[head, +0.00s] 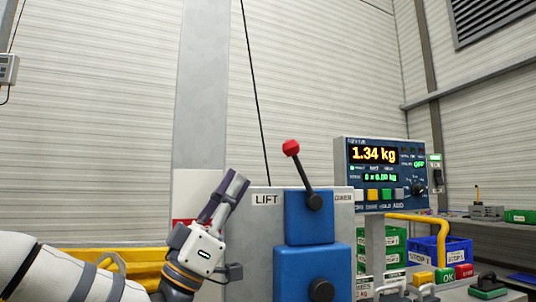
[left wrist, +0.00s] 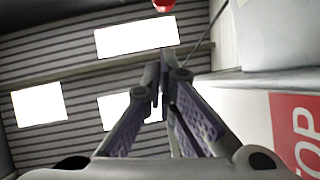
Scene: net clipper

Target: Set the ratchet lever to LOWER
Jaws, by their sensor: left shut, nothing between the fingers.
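The ratchet lever is a dark rod (head: 303,175) with a red knob (head: 291,148), rising from a blue housing (head: 293,230). It leans up and left, toward the side with the LIFT label (head: 266,199). The label on the other side (head: 343,197) is partly covered and reads only "OWER". My left gripper (head: 240,180) is shut and empty, pointing up and right, left of the lever and lower than the knob. It is apart from the lever. In the left wrist view the closed fingers (left wrist: 165,62) show, with the red knob (left wrist: 163,5) at the top edge. My right gripper is not in view.
A scale display (head: 387,170) reading 1.34 kg stands right of the lever. A yellow bent pipe (head: 425,219), a blue bin (head: 427,249) and green bins (head: 368,238) are at right. A red sign (left wrist: 296,125) is beside the gripper. Space above the gripper looks clear.

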